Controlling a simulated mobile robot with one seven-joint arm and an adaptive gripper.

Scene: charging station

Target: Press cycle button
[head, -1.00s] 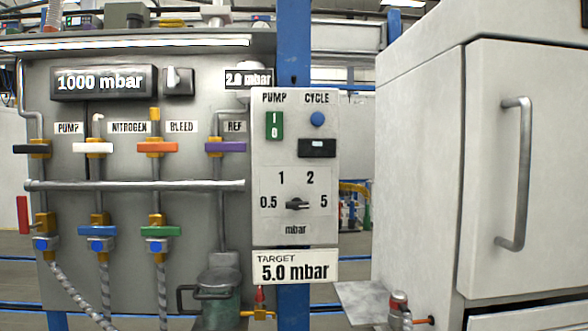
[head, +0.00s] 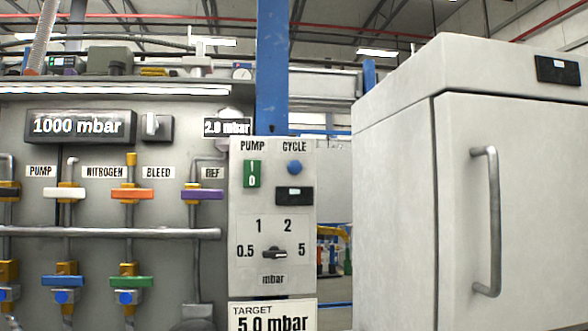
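The cycle button (head: 294,167) is a round blue button under the word CYCLE, at the upper right of a light grey control panel (head: 240,215) in the head view. Left of it is a green pump switch (head: 252,174) marked I and 0. Below the button is a small black display (head: 294,196) whose reading is too small to tell. Lower on the panel is a black selector knob (head: 274,253) with marks 0.5, 1, 2 and 5. Nothing covers the button. My gripper does not show in the head view.
A valve board at left carries a 1000 mbar display (head: 80,126), a grey pipe (head: 110,233) and several coloured valve handles. A target sign (head: 272,317) reads 5.0 mbar. A large white cabinet (head: 395,200) with a vertical handle (head: 490,222) stands at right.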

